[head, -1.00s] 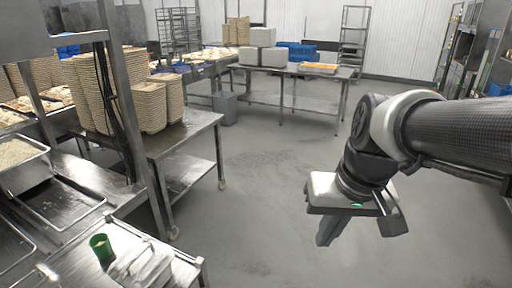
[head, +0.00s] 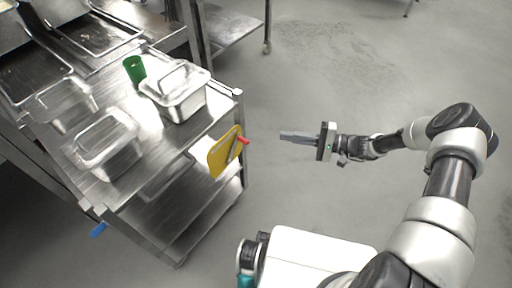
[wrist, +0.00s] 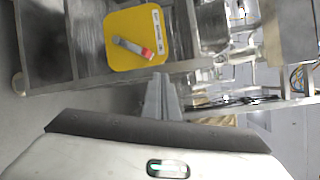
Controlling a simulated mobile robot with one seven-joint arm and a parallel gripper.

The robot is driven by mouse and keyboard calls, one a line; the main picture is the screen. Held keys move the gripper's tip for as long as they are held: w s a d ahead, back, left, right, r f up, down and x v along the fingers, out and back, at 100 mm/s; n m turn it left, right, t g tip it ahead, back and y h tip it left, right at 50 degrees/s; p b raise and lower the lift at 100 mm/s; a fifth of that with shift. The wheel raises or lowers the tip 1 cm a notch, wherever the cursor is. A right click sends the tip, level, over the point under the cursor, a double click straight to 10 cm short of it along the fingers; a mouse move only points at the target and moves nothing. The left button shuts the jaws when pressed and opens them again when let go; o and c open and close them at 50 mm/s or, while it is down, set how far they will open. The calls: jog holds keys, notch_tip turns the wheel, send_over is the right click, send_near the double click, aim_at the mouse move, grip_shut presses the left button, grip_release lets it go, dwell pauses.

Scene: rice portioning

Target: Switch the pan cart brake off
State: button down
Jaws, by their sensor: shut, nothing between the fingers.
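The pan cart (head: 150,195) is a steel shelved cart on the left of the head view. On its side is a yellow plate (head: 219,158) bearing a grey brake lever with a red tip (head: 243,140). In the wrist view the yellow plate (wrist: 120,20) faces me, and the lever (wrist: 128,46) lies across it, its red tip towards the lower right. My gripper (head: 284,134) is shut and empty, pointing left at the plate. A gap separates its fingertips from the lever. In the wrist view the fingers (wrist: 162,92) sit just below the plate's lower edge.
Steel lidded pans (head: 182,97) and a green cup (head: 134,69) stand on the cart's top. A blue piece (head: 98,229) sticks out at the cart's near corner. A steel table stands behind. The grey floor (head: 320,70) right of the cart is clear.

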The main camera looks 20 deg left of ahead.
notch_tip(320, 180, down, 8)
jog(key=m+t+y+b, duration=0.1)
jog(key=m+t, duration=0.2)
jog(key=shift+w+a+t+y, duration=0.2)
jog(key=shift+w+t+y, duration=0.1)
jog(key=shift+t+y, duration=0.1)
jog(key=shift+r, duration=0.1)
jog(key=s+a+r+b, duration=0.1)
jog(key=s+a+r, duration=0.1)
jog(key=a, duration=0.9)
jog(key=shift+r, duration=0.3)
jog(key=shift+a+r, duration=0.1)
jog(key=shift+r, duration=0.05)
